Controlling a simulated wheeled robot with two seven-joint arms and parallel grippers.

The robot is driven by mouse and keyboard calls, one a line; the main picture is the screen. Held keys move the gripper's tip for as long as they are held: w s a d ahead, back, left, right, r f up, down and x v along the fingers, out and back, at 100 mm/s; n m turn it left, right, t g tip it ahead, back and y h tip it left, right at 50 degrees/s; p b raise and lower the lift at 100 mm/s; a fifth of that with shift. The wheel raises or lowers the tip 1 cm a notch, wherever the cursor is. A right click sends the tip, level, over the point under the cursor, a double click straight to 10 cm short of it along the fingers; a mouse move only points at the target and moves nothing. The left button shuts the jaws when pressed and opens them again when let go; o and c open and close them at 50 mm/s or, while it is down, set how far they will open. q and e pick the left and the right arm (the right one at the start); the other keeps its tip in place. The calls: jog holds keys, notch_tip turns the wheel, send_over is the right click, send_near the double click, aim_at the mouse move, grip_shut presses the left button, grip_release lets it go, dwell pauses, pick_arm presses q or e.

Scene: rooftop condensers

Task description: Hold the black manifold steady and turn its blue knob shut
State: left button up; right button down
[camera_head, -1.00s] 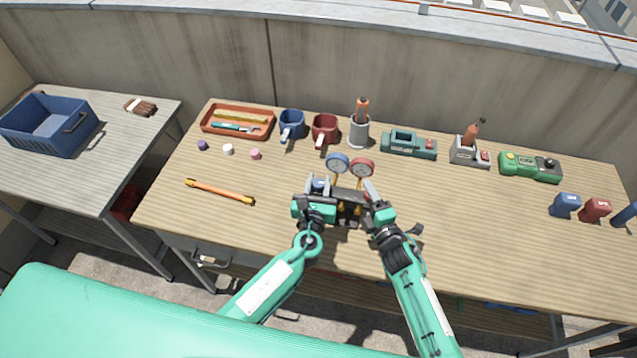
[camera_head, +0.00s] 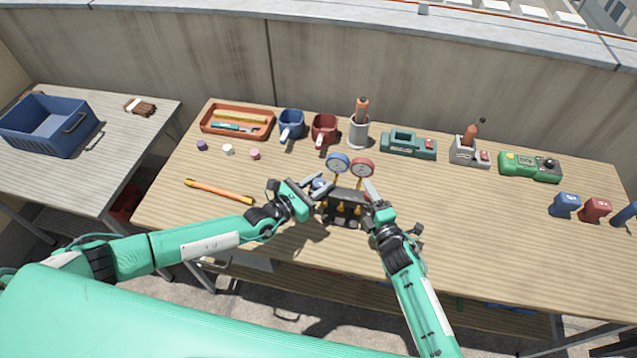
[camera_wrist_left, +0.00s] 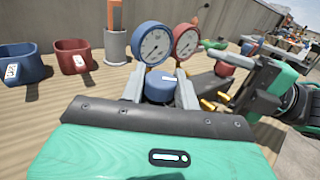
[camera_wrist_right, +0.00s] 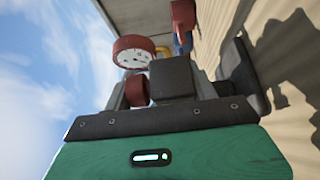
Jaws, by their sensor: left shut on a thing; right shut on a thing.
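The black manifold (camera_head: 343,212) stands on the wooden bench, with a blue-rimmed gauge (camera_head: 338,163) and a red-rimmed gauge (camera_head: 362,168) above it and brass fittings on its front. Its blue knob (camera_wrist_left: 162,86) sits between the fingers of my left gripper (camera_wrist_left: 160,90), which is shut on it from the left side. My right gripper (camera_wrist_right: 165,88) is shut on the black body at the manifold's right end. The red knob (camera_wrist_right: 137,90) shows beside that grip in the right wrist view. The fingers hide part of both knobs.
An orange rod (camera_head: 219,191) lies just behind my left forearm. Blue (camera_head: 291,124) and red (camera_head: 324,129) mugs, an orange tray (camera_head: 237,122) and a grey cup (camera_head: 359,131) stand behind. The bench right of my right arm is largely clear.

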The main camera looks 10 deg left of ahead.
pick_arm(q)
jog(key=m+g+h, duration=0.3)
jog(key=g, duration=0.1)
jog(key=m+g+h, duration=0.2)
jog(key=m+g, duration=0.1)
jog(key=shift+d+r+g+h, duration=0.1)
jog(key=shift+d+g+h, duration=0.05)
jog(key=shift+g+h, duration=0.25)
pick_arm(e)
jog(key=shift+s+a+f, duration=0.1)
jog(key=shift+a, duration=0.05)
pick_arm(q)
jog(key=shift+m+g+h, duration=0.6)
jog(key=shift+m+g, duration=1.8)
jog(key=shift+g, duration=1.3)
jog(key=o, duration=0.9)
jog(key=shift+o, duration=0.2)
jog(key=shift+a, duration=0.25)
jog(key=a, duration=1.2)
jog(key=shift+w, duration=0.25)
jog(key=shift+d, duration=0.1)
